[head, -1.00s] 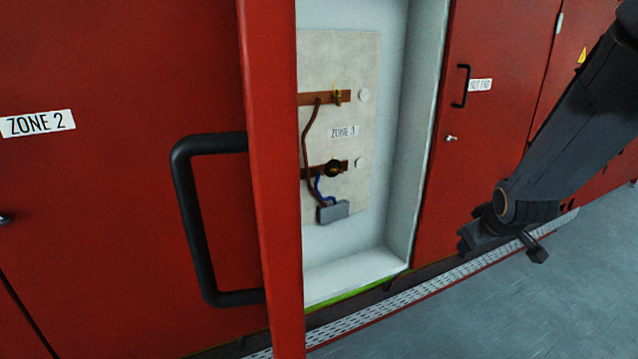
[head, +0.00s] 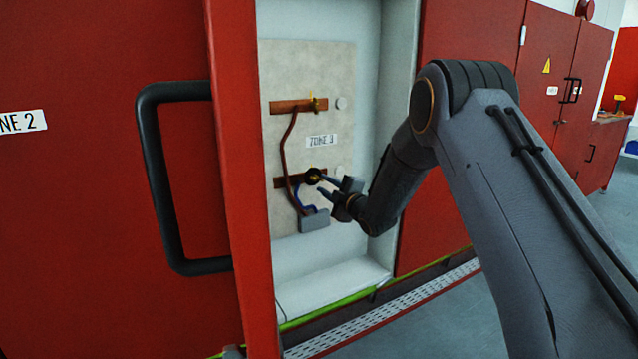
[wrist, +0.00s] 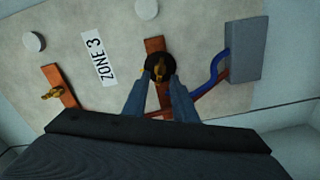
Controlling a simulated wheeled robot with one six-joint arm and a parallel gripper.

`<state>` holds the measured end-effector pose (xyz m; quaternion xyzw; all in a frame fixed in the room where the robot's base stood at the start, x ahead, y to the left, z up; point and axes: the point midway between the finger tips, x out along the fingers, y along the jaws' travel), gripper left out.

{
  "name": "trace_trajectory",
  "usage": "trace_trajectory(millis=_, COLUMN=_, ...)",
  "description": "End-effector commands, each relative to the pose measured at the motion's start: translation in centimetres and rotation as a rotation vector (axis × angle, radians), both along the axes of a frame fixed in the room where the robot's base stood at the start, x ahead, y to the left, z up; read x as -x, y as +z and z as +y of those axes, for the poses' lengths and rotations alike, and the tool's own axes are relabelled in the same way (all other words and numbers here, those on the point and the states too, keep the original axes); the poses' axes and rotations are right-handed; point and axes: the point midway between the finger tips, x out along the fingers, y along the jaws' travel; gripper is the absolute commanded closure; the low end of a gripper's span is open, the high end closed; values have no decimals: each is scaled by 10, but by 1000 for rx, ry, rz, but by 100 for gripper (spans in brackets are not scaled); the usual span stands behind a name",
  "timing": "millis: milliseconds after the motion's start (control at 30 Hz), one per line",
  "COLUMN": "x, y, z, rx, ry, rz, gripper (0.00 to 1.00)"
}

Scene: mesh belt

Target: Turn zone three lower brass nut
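The lower brass nut (head: 312,176) sits on a dark round piece on the lower copper bar (head: 287,182) inside the open cabinet. In the wrist view the brass nut (wrist: 160,67) lies just ahead of and between my fingertips. My gripper (head: 321,184) reaches in from the right, its fingers spread and close to the nut; in the wrist view my gripper (wrist: 160,82) has one finger on each side of the bar. I cannot tell whether the tips touch the nut. The ZONE 3 label (wrist: 98,58) is on the pale panel.
An upper brass nut (head: 315,103) sits on the upper copper bar (head: 292,106). Brown and blue wires run to a grey box (head: 314,221) below. The open red door (head: 240,180) with a black handle (head: 160,185) stands left; the white cabinet wall (head: 375,130) is right.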

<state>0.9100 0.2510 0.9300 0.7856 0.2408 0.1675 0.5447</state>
Motion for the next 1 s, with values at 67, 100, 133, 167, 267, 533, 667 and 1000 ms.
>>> trace_trajectory(millis=67, x=-10, y=0, z=7, rx=-1, ry=1, rz=0, gripper=75)
trace_trajectory(millis=100, x=-14, y=0, z=10, rx=-1, ry=0, rz=-1, gripper=75)
trace_trajectory(millis=133, x=-17, y=0, z=12, rx=0, ry=0, rz=0, gripper=75)
trace_trajectory(millis=167, x=-20, y=0, z=14, rx=-1, ry=0, rz=-1, gripper=75)
trace_trajectory(millis=267, x=-26, y=0, z=18, rx=-1, ry=0, rz=1, gripper=75)
trace_trajectory(millis=533, x=-31, y=0, z=21, rx=-1, ry=-1, rz=1, gripper=75)
trace_trajectory(millis=667, x=-30, y=0, z=20, rx=-1, ry=-1, rz=1, gripper=82)
trace_trajectory(millis=1000, x=-30, y=0, z=20, rx=-5, ry=-2, rz=4, gripper=100)
